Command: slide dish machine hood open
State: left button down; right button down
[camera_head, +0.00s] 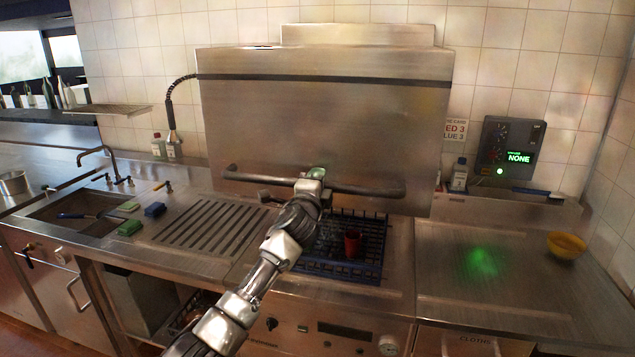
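The dish machine hood (320,125) is a large steel box in the middle of the view. Its lower edge stands above the counter, leaving a gap. A dark bar handle (365,190) runs across its lower front. Below it a blue dish rack (335,268) with a red cup (352,243) in it is visible. My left arm reaches up from the lower left, and its gripper (313,180) is at the middle of the handle. The fingers are mostly hidden, so I cannot tell whether they are closed around the bar. My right gripper is not in view.
A ribbed steel drainboard (205,228) and a sink (85,212) with sponges lie to the left. A steel counter (450,290) with a yellow bowl (566,245) is to the right. A control box (510,143) reading "NONE" hangs on the tiled wall.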

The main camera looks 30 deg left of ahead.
pick_arm(q)
jog(key=c, duration=0.9)
grip_release()
jog(key=shift+s, duration=0.1)
jog(key=shift+b+v, duration=1.8)
jog(key=shift+v, duration=3.55)
jog(key=shift+f, duration=0.1)
